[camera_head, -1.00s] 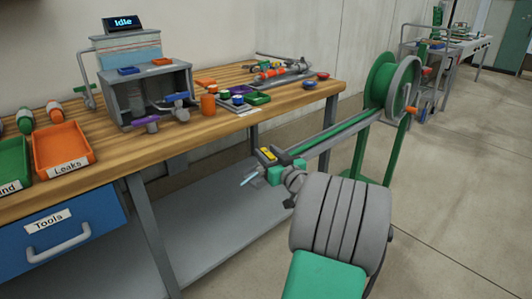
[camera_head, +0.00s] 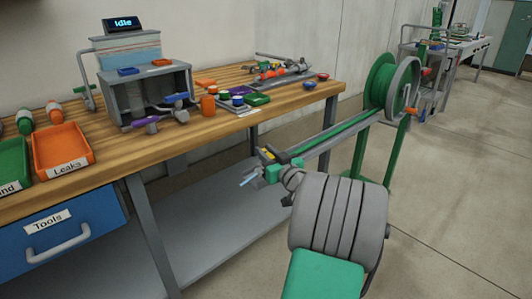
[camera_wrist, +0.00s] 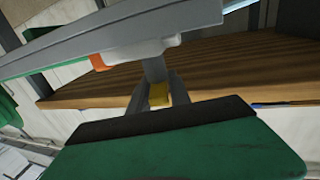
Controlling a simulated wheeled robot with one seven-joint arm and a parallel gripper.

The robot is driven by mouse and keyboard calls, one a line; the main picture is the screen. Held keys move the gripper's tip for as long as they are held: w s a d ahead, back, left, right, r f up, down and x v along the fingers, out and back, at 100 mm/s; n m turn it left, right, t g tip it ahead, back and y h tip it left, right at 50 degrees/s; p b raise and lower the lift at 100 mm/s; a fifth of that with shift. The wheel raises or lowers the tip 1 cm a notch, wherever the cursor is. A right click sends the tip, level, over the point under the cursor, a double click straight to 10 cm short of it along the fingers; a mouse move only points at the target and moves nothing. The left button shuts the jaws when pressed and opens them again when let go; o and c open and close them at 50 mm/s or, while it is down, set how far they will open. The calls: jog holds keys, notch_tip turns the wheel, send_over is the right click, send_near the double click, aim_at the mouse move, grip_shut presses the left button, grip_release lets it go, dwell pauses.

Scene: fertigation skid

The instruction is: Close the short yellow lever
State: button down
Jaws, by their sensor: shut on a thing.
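The short yellow lever (camera_wrist: 158,93) shows as a small yellow piece at the foot of a grey stem, in the middle of the wrist view. My gripper (camera_wrist: 160,86) has its two grey fingers on either side of it, shut on it. The green and black palm hides what lies below. In the head view my gripper (camera_head: 250,179) is in front of the bench, at the near end of the reel's grey beam. A small yellow and black part (camera_head: 267,155) shows just above it; I cannot tell whether this is the lever.
A green hose reel (camera_head: 381,82) stands right of the bench, its grey beam (camera_head: 335,135) reaching towards my gripper. The wooden bench (camera_head: 215,125) carries a test box (camera_head: 145,90), trays and fittings. Open floor lies to the right. The beam crosses close above the fingers in the wrist view.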

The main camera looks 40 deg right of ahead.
jog(key=shift+d+f+n+y+b, duration=0.15)
jog(key=shift+f+n+y+b, duration=0.3)
jog(key=shift+b, duration=0.7)
jog(key=shift+n+y+b, duration=0.25)
jog(key=shift+y+b, duration=0.4)
jog(key=shift+b, duration=0.15)
jog(key=shift+r+n+y+b, duration=0.25)
jog(key=shift+n+y, duration=0.15)
jog(key=shift+y, duration=0.15)
jog(key=shift+r+n+y+b, duration=0.2)
jog(key=shift+n+y, duration=0.2)
jog(key=shift+y, duration=0.15)
jog(key=shift+a, duration=0.2)
jog(key=c, duration=1.3)
grip_release()
